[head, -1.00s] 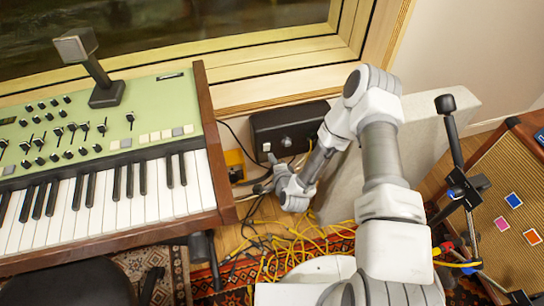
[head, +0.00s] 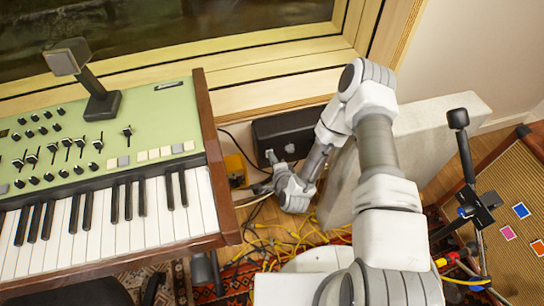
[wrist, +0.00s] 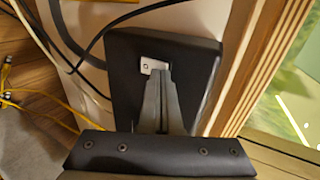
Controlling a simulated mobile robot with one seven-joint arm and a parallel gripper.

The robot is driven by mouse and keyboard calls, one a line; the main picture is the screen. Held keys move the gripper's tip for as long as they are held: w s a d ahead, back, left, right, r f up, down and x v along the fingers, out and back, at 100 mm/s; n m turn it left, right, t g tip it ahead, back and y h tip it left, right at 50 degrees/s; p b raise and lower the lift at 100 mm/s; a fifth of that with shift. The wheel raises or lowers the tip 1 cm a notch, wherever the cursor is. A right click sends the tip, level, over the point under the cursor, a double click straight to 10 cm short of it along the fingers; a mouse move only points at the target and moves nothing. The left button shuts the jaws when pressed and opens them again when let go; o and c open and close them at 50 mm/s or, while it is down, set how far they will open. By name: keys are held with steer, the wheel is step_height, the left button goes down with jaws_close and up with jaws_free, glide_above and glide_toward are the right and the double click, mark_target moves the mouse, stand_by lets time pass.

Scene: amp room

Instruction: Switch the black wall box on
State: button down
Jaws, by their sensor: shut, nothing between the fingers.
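The black wall box (head: 285,125) is fixed low on the wall, right of the keyboard in the head view. My gripper (wrist: 158,76) is shut and empty. Its fingertips are right at the plate and cover part of it. I cannot tell whether they touch it or which way the switch is set. In the head view my arm hides the box's right part.
A green keyboard (head: 95,150) stands at the left, close to my gripper. A pale panel (head: 400,130) stands right of the box. Yellow cables (head: 290,243) lie on the floor below. A microphone stand (head: 468,165) and an amplifier (head: 525,185) are at the right.

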steer(key=shift+w+a+r+p, duration=0.1)
steer(key=shift+w+p, duration=0.25)
steer(key=shift+p, duration=0.15)
steer(key=shift+r+p, duration=0.55)
steer(key=shift+r, duration=0.25)
steer(key=shift+s, duration=0.2)
